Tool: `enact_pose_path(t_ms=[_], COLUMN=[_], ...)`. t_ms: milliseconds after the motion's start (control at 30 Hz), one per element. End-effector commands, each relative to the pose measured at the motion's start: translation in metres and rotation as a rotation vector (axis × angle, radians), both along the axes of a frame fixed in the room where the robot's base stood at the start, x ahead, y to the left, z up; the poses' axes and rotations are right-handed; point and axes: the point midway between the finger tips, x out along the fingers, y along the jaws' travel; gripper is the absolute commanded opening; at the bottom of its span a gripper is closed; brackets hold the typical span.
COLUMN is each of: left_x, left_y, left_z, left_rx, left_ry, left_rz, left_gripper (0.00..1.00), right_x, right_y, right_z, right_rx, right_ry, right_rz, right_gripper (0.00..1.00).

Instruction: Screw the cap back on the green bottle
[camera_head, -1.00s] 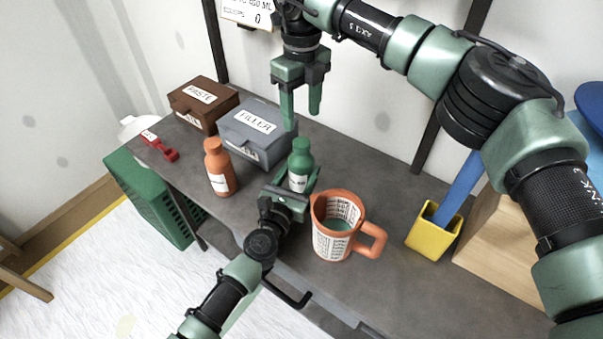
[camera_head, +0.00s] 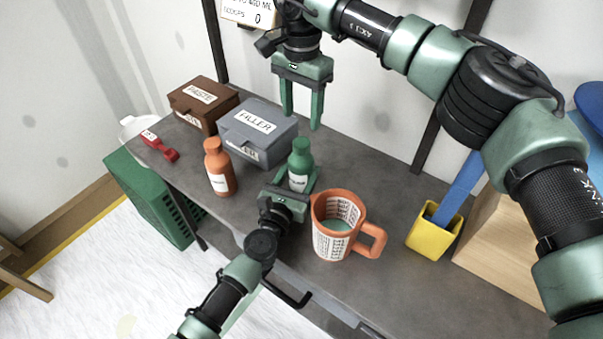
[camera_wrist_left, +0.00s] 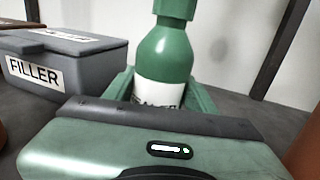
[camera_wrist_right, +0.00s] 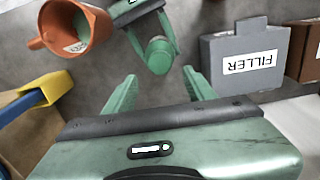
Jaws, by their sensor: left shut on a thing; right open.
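The green bottle (camera_head: 301,163) stands upright on the grey bench. Its green cap (camera_head: 300,145) sits on its top; I cannot tell how tight it is. The bottle also shows in the left wrist view (camera_wrist_left: 165,55), with the cap (camera_wrist_left: 175,8) cut by the top edge. My left gripper (camera_head: 300,185) is shut around the bottle's lower body. My right gripper (camera_head: 302,122) is open and empty, pointing down above and behind the bottle. In the right wrist view, the cap (camera_wrist_right: 160,47) shows from above, beyond the open fingers (camera_wrist_right: 160,92).
An orange bottle (camera_head: 218,170) stands left of the green one. The grey filler box (camera_head: 275,146) and brown paste box (camera_head: 212,112) stand behind. An orange jug (camera_head: 325,240) is close on the right. A yellow holder (camera_head: 432,240) with a blue tool stands farther right.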

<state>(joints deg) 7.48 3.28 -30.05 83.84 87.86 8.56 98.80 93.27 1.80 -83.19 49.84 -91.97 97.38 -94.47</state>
Motion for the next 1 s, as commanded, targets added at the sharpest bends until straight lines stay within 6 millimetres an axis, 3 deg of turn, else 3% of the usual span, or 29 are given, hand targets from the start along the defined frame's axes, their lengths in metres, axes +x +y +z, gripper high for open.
enact_pose_path(t_ms=[467,1000], left_x=[0.000,0.000], left_y=[0.000,0.000], left_z=[-0.001,-0.001], left_rx=[0.001,0.000], left_ry=[0.002,0.001], left_rz=[0.000,0.000], left_gripper=[0.00,0.00], right_x=[0.000,0.000], right_y=[0.000,0.000], right_z=[-0.003,-0.073], right_rx=[0.000,0.000], right_ry=[0.001,0.000], right_rz=[0.026,0.025], right_gripper=[0.55,0.55])
